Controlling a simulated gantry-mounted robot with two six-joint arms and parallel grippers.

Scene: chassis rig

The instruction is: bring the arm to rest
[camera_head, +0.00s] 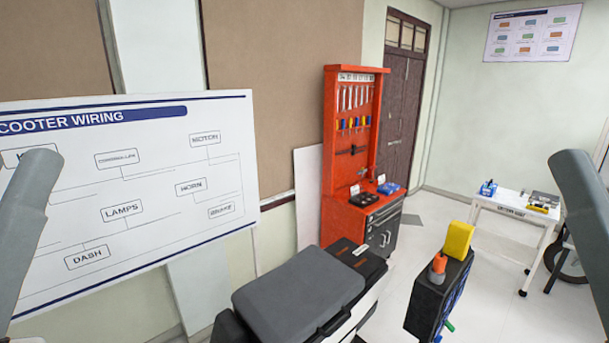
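A grey link of my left arm (28,225) shows at the left edge of the head view, in front of the wiring board. A grey link of my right arm (583,205) shows at the right edge. Both run out of the picture, and neither gripper is in view. Whether either gripper holds anything cannot be seen.
A grey-topped unit (298,295) stands at the bottom centre. Right of it is a dark upright box (428,300) with a yellow block (459,240) and an orange knob (438,264) on top. An orange tool cabinet (328,190), a white table (512,207) and a wiring board (150,235) stand behind. Floor between is open.

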